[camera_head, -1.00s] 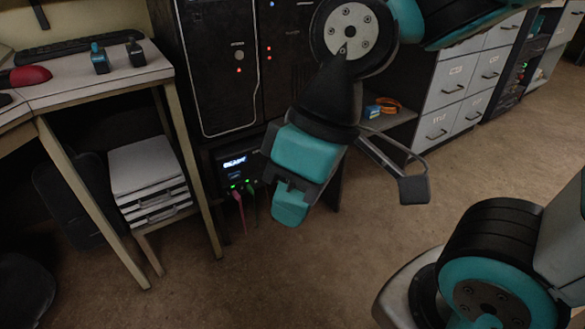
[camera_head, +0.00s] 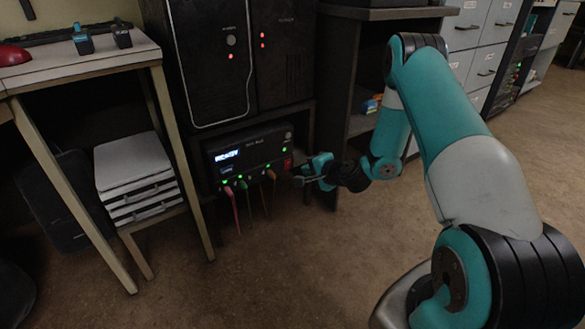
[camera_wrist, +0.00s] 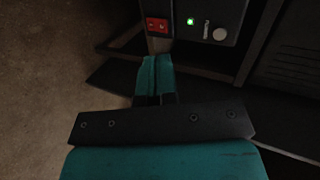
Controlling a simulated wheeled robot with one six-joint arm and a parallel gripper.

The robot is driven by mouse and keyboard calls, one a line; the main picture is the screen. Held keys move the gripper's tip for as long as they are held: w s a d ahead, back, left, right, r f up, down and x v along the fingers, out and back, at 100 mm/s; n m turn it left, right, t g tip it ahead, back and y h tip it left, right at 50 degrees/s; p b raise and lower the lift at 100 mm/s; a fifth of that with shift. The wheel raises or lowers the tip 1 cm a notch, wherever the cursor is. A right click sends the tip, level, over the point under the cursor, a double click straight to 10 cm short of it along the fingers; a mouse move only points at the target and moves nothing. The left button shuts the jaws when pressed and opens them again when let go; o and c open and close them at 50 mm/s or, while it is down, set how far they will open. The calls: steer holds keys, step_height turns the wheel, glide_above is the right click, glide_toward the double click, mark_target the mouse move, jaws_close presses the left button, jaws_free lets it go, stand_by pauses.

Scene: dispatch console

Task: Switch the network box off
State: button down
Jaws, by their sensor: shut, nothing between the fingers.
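The network box (camera_head: 225,172) is a black unit on the low shelf under the computer towers. Its front has a lit display (camera_head: 227,156), several green lights and coloured cables plugged in along the bottom. A red switch (camera_head: 287,164) sits at the front's lower right; the wrist view shows it too (camera_wrist: 157,25), beside a green light (camera_wrist: 190,21) and a round grey knob (camera_wrist: 220,34). My gripper (camera_head: 299,173) is shut and empty, just right of the red switch. In the wrist view its teal fingers (camera_wrist: 155,62) point toward the switch, with a small gap visible.
The cables (camera_head: 235,208) hang below the box's front. A desk (camera_head: 95,70) with a paper tray stack (camera_head: 135,165) below it stands to the left. A dark shelf unit (camera_head: 340,75) rises behind my arm. The floor in front is open.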

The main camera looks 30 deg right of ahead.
steer(key=shift+s+d+f+m+h, duration=0.15)
steer(key=shift+d+f+m+h, duration=0.2)
steer(key=shift+d+f, duration=0.2)
steer(key=shift+s+d+f+m+h, duration=0.15)
steer(key=shift+d+f+m+h, duration=0.15)
steer(key=shift+d+f, duration=0.25)
steer(key=b, duration=0.5)
glide_toward(288, 162)
step_height(288, 162, down, 4)
steer(key=w, duration=0.3)
steer(key=shift+w+r+b, duration=0.25)
steer(key=shift+w+b, duration=0.4)
steer(key=shift+w, duration=0.45)
steer(key=shift+w+r, duration=0.3)
steer(key=shift+w, duration=0.35)
